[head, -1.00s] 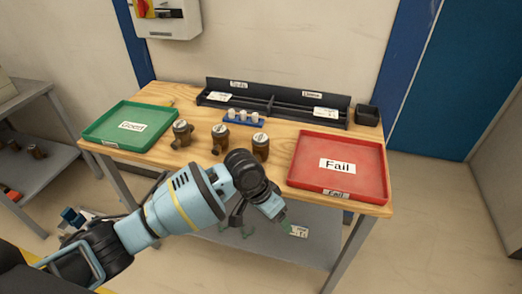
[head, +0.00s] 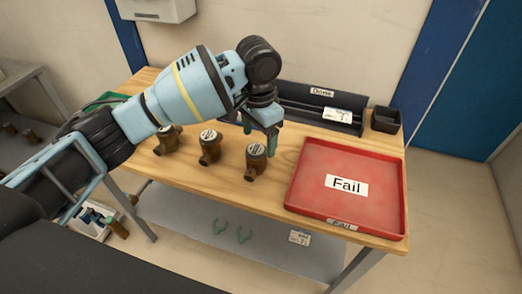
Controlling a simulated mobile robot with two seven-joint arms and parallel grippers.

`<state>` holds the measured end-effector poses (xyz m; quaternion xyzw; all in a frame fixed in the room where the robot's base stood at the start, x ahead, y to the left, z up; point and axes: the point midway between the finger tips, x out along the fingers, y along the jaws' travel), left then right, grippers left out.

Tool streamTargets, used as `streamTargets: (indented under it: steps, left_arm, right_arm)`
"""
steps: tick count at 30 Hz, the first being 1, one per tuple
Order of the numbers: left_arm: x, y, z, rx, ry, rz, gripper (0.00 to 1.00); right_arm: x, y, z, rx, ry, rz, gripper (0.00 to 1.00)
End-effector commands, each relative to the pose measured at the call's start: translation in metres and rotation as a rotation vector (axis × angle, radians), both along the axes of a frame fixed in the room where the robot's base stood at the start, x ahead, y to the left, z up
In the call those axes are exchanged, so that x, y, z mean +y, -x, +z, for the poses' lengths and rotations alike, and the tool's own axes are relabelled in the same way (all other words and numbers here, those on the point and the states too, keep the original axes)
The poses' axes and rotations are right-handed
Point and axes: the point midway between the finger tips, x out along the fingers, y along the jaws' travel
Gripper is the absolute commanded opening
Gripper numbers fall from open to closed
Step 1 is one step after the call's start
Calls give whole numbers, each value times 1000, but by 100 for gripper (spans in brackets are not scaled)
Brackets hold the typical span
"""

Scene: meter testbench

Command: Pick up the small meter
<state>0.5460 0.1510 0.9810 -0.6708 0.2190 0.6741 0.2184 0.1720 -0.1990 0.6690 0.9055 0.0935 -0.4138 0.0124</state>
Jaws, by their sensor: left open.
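Three brass-brown meters with pale round dials stand in a row on the wooden table: a left one (head: 166,142), a middle one (head: 209,150) and a right one (head: 255,165). They look close in size, so I cannot tell which is the small meter. My left gripper (head: 260,133) points down with its green-tipped fingers apart and empty. It appears above and just behind the right meter, not touching it. My left arm passes in front of the table's left part. My right gripper is out of view.
A red tray (head: 307,195) labelled Fail covers the table's right end. A black divided rack (head: 300,95) and a small black bin (head: 386,120) stand at the back. My arm mostly hides the green tray (head: 104,100) at left. The lower shelf (head: 185,215) holds green clip-like items.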

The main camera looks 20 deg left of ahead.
Motion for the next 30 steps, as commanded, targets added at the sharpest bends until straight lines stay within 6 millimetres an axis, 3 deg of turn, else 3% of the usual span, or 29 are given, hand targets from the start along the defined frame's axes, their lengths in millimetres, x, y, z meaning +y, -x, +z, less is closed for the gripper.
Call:
streamTargets:
  steps: [5,10,19,30]
  left_arm:
    - [0,0,-3,1,-1,0,75]
    - [1,0,-19,2,-1,2,75]
    - [3,-1,-32,-1,-1,2,75]
    - [8,-3,-76,0,0,0,75]
  right_arm:
    - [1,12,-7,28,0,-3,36]
    - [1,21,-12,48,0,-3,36]
    - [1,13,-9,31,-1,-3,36]
    - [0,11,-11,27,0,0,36]
